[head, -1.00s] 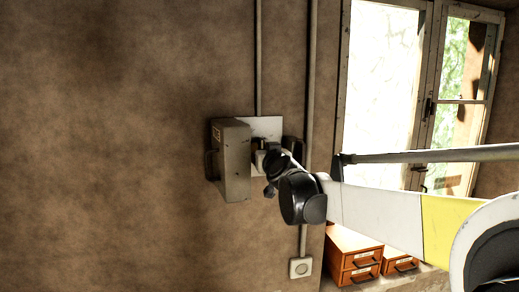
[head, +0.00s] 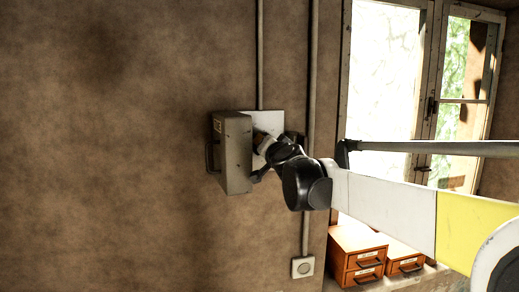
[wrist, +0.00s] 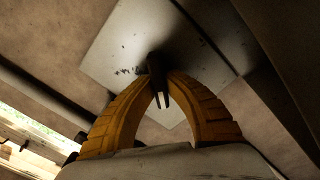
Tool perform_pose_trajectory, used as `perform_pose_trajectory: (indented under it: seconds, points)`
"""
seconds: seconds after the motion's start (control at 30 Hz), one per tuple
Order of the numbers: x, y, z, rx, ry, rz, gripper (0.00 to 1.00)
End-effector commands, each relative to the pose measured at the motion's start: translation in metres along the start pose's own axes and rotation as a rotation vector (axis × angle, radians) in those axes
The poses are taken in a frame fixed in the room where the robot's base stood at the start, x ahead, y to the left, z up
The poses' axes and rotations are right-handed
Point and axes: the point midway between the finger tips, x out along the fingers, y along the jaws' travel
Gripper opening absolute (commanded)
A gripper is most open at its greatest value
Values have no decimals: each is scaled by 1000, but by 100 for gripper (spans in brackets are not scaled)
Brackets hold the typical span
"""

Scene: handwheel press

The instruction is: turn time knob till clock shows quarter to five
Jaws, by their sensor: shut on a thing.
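My gripper (head: 262,141) reaches in at a white plate (head: 270,118) on the wall, just right of a grey box-shaped cover (head: 235,153) with a handle on its left side. In the wrist view, the yellow fingers of my gripper (wrist: 158,88) are closed together on a small dark knob (wrist: 156,66) that stands out from the pale plate (wrist: 125,55). The knob is mostly hidden by the fingers. No clock face or hands can be made out in either view, so the time shown cannot be read.
Orange drawer boxes (head: 357,254) stand at lower right under a bright window (head: 384,70). The wall on the left is bare.

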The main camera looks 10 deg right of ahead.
Motion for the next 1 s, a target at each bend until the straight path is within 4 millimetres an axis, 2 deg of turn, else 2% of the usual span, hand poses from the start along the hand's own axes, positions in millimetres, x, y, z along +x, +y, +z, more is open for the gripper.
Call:
perform_pose_trajectory:
  seconds: [0.2, 0.5, 1.0]
  points:
    - [0, 2, 1, 176, 0, 0, 0]
    - [0, 2, 0, 337, -1, -1, 0]
    - [0, 3, 0, 398, -1, -2, 0]
